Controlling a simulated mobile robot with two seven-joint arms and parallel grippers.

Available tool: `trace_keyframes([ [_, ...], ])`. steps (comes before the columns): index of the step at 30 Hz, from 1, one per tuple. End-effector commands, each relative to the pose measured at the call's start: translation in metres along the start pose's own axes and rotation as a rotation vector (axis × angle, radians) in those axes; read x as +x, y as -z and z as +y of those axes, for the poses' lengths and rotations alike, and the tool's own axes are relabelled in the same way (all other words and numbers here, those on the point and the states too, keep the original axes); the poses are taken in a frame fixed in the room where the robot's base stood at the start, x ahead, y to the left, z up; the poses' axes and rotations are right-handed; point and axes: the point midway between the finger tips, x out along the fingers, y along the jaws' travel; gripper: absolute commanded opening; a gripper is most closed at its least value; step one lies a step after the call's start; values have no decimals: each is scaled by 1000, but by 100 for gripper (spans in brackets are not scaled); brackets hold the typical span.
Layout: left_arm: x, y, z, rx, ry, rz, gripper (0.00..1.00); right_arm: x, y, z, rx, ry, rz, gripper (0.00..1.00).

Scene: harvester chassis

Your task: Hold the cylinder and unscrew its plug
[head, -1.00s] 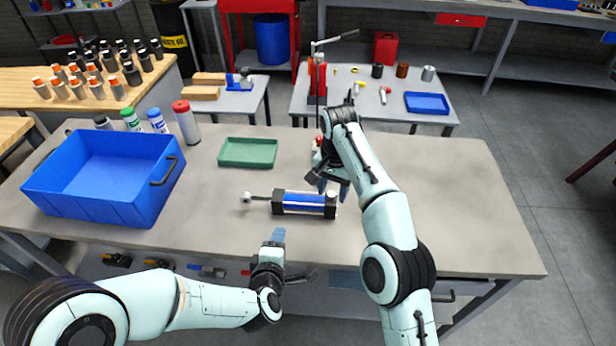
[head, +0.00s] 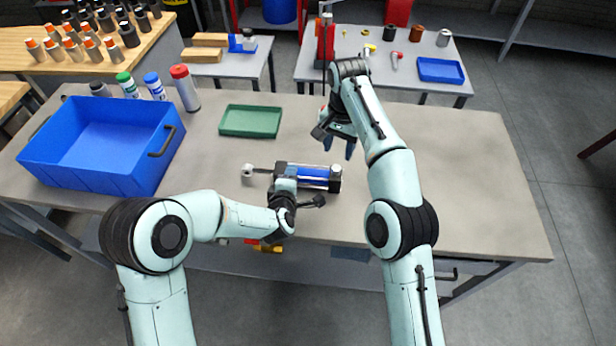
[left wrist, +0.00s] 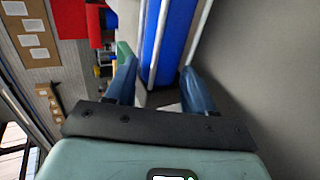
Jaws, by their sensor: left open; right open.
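The cylinder (head: 315,171) lies on the workbench, with a blue barrel, dark end caps and a rod with an eye pointing left. My left gripper (head: 286,178) is at the barrel's left part and covers some of it. In the left wrist view the open fingers (left wrist: 160,88) stand on both sides of the blue barrel (left wrist: 168,40); whether they touch it I cannot tell. My right gripper (head: 339,147) is open and empty, above the bench just behind the cylinder's right end. I cannot make out the plug.
A blue bin (head: 100,150) stands at the bench's left, with several capped bottles behind it. A green tray (head: 250,121) lies behind the cylinder. The right part of the bench (head: 470,180) is clear. A side table (head: 385,80) with small parts stands beyond.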

Motion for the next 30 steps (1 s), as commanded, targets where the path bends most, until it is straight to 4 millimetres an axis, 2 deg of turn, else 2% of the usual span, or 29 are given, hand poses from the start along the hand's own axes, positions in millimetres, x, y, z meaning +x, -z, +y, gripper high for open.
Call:
trace_keyframes([
  [6, 22, 0, 0, 0, 1, 1, 53, 0, 0, 0, 0, 0, 0, 50],
  [16, 25, 0, 0, 0, 1, 0, 53, 0, 0, 0, 0, 0, 0, 50],
  [17, 25, 0, 0, 0, 1, 0, 50, 0, 0, 0, 0, 0, 0, 50],
  [21, 25, 0, 0, 0, 1, 0, 5, 0, 0, 0, 0, 0, 0, 50],
  [22, 25, 0, 0, 0, 1, 0, 0, 0, 0, 0, 0, 0, 0, 50],
  [26, 25, 0, 0, 0, 1, 0, 0, 0, 0, 0, 17, 0, 0, 50],
  [30, 25, 0, 0, 0, 1, 0, 0, 0, 0, 0, 143, -1, -1, 50],
])
